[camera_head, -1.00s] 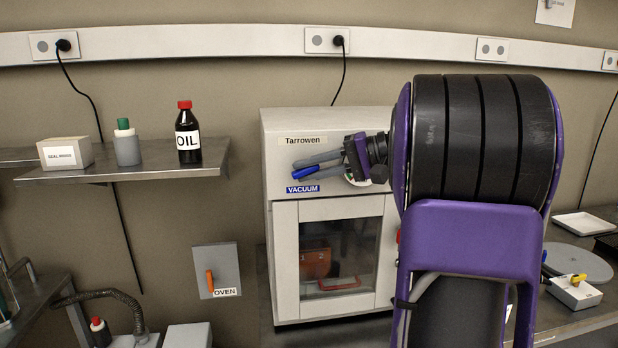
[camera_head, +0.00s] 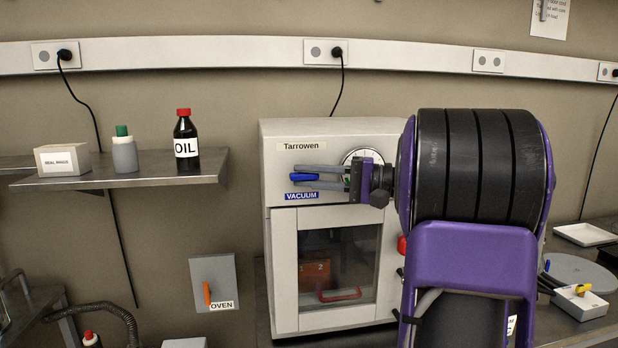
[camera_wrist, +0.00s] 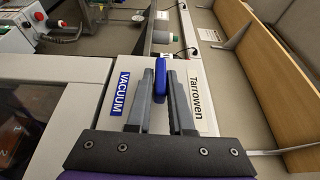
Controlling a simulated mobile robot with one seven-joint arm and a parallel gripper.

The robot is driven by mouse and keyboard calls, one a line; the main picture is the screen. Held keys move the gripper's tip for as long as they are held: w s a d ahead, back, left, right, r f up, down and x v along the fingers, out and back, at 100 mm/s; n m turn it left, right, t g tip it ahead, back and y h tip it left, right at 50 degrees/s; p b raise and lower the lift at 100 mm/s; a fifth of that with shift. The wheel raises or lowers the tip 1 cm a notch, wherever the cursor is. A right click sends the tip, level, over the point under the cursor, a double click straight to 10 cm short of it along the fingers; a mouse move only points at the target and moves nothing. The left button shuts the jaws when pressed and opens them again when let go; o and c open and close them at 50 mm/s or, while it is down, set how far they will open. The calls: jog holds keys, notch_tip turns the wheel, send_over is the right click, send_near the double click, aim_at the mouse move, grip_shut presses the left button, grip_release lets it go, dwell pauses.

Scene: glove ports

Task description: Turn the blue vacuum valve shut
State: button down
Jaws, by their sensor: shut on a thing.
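The blue vacuum valve handle (camera_head: 303,177) is on the upper front of the white Tarrowen cabinet (camera_head: 285,235), just above the blue VACUUM label (camera_head: 301,196). It lies about level in the head view. My gripper (camera_head: 306,178) reaches it from the right, with its grey fingers around the handle, shut on it. In the wrist view the blue handle (camera_wrist: 160,72) sits between the two fingers (camera_wrist: 164,80), between the VACUUM label and the Tarrowen name. The valve's base is hidden behind the fingers.
A round dial (camera_head: 362,156) is partly hidden behind my gripper. The cabinet's glass door (camera_head: 340,260) is below. A shelf (camera_head: 150,175) with an oil bottle (camera_head: 186,142) is to the left. An orange OVEN lever (camera_head: 207,293) is on the wall panel below the shelf.

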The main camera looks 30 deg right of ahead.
jog(key=c, duration=0.9)
grip_release()
jog(key=shift+o, duration=0.2)
jog(key=v, duration=1.7)
jog(key=shift+p, duration=0.45)
jog(key=shift+s, duration=0.1)
